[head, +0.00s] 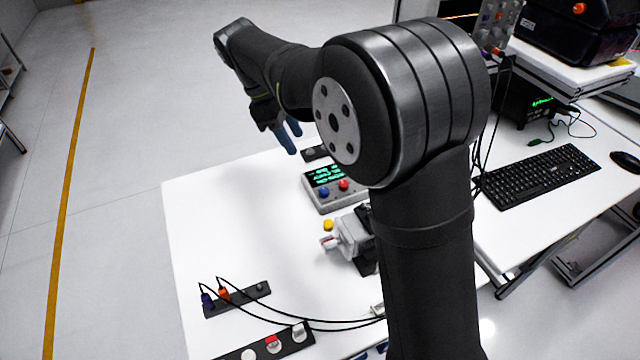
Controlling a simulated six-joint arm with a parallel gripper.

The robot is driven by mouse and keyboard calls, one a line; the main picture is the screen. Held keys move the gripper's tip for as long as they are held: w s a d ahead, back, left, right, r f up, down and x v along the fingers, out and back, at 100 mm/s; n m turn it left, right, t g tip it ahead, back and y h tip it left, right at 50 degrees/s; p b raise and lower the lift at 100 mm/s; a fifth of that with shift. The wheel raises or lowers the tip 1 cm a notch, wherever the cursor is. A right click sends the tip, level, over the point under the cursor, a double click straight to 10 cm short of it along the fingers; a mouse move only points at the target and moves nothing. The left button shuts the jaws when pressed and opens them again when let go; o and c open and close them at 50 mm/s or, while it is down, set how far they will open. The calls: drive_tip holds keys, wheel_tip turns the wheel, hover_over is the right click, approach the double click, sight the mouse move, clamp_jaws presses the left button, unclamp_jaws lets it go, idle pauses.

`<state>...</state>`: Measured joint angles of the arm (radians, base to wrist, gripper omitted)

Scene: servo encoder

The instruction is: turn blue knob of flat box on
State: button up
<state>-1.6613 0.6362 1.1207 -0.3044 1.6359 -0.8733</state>
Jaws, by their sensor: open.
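The flat box (323,199) lies on the white table. It has a dark screen with green text, a blue knob (324,192) at the left and a red knob (344,185) to its right. The picture is too small to show how the blue knob is turned. My gripper (291,140) hangs in the air above and to the left of the box, beyond it in the picture. Its blue fingers are apart with nothing between them. It does not touch the box. My arm hides what lies to the right of the box.
A grey motor-like device (350,236) and a yellow button (328,225) sit in front of the box. A dark strip with purple and orange plugs (236,299) and a switch strip (272,343) lie nearer. A keyboard (536,176) lies right. The table's left part (220,220) is clear.

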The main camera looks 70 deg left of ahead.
sight(323, 190)
drive_tip(key=x, duration=1.6)
clamp_jaws()
